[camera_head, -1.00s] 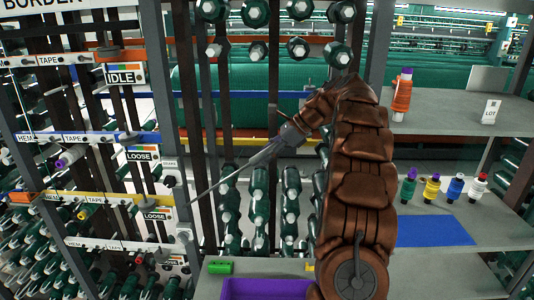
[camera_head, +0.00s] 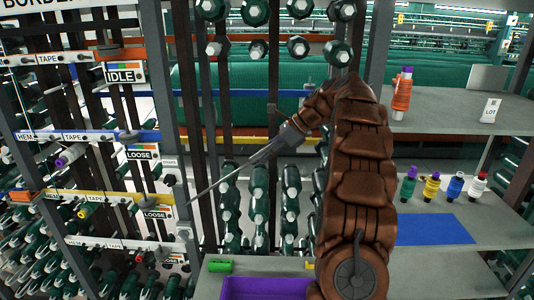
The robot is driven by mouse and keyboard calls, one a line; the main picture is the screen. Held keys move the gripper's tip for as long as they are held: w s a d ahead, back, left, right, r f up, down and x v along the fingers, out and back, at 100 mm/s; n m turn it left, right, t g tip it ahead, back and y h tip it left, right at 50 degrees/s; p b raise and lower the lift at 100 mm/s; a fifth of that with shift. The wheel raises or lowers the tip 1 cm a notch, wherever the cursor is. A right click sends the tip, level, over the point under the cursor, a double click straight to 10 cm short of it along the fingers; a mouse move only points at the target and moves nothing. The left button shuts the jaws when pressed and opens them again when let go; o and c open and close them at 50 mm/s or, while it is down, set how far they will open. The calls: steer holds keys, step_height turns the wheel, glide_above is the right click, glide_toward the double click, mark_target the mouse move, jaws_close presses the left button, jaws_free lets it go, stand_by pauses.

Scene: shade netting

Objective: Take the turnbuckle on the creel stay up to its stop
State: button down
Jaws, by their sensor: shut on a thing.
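A thin grey rod (camera_head: 212,190), which looks like the creel stay, slopes from near the grey post at the lower left up to my gripper. My gripper (camera_head: 262,154) lies in line with it and is shut around its upper part. The turnbuckle is mostly hidden between the fingers, so its threads and stop cannot be made out. My brown arm comes in from the right and hides what is behind it.
Green bobbins (camera_head: 260,195) stand in columns behind the rod. Left are racks with labels such as LOOSE (camera_head: 141,154) and IDLE. A purple tray (camera_head: 262,289) lies below.

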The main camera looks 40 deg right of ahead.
steer(key=shift+a+n, duration=0.1)
steer(key=shift+n, duration=0.6)
steer(key=c, duration=0.9)
jaws_free()
steer(key=v, duration=0.7)
steer(key=shift+s+r, duration=0.15)
steer(key=shift+r, duration=0.05)
